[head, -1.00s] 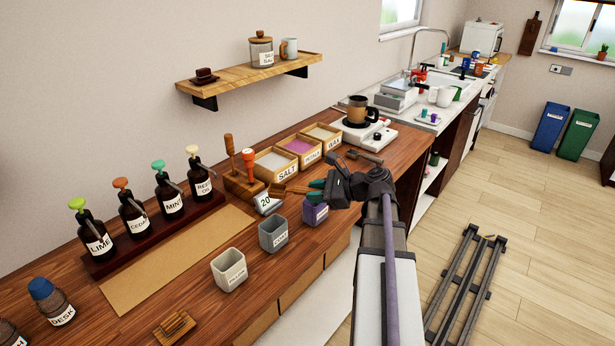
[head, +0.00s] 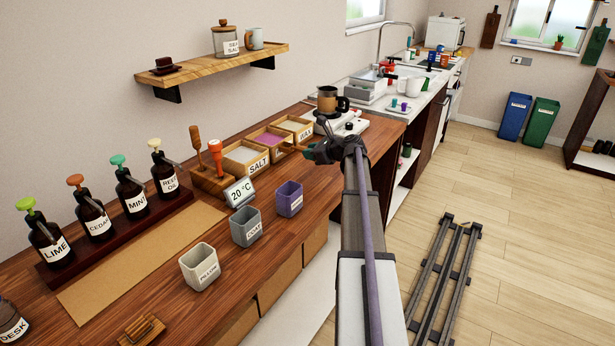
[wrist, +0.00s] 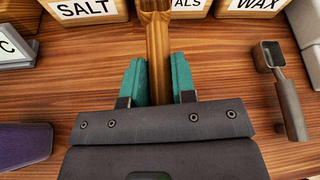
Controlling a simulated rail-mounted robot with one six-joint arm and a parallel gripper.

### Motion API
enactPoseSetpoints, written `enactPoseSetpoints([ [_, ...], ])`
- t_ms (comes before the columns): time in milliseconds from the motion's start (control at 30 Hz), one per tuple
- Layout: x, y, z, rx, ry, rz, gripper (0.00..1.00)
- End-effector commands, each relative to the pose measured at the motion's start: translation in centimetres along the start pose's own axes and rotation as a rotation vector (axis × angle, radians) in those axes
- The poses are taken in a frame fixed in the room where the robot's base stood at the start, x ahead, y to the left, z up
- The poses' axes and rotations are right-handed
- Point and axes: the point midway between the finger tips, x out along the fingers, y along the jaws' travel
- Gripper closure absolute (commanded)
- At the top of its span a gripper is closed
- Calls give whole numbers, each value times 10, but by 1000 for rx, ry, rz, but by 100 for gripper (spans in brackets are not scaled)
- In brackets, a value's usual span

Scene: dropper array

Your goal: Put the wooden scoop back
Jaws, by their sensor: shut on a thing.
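My gripper (wrist: 157,85) is shut on the handle of the wooden scoop (wrist: 156,42). The brown handle runs up the wrist view between the two teal fingers, and its far end is cut off by the top edge. In the head view my gripper (head: 315,152) is over the counter, in front of the row of labelled boxes. The scoop is small there and its bowl is hard to make out. A wooden stand (head: 212,184) left of the salt box (head: 246,158) holds a wooden-handled tool (head: 195,139) and an orange-handled tool (head: 215,150).
A dark metal scoop (wrist: 287,98) lies on the counter right of my gripper. A 20 °C display (head: 240,192) and a purple cup (head: 289,199) stand to the left. Grey (head: 246,227) and white (head: 199,267) cups stand nearer. A scale with a mug (head: 328,100) is beyond the boxes.

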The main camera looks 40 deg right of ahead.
Motion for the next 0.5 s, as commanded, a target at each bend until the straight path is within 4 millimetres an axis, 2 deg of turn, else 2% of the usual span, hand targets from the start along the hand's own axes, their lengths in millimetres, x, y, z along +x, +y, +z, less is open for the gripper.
enactPoseSetpoints([
  [33, 8, 4, -20, 0, 0, 0, 99],
  [200, 9, 4, -21, -1, 0, 0, 99],
  [400, 23, 11, -54, -1, 0, 1, 99],
  [500, 21, 10, -51, -1, 0, 1, 99],
])
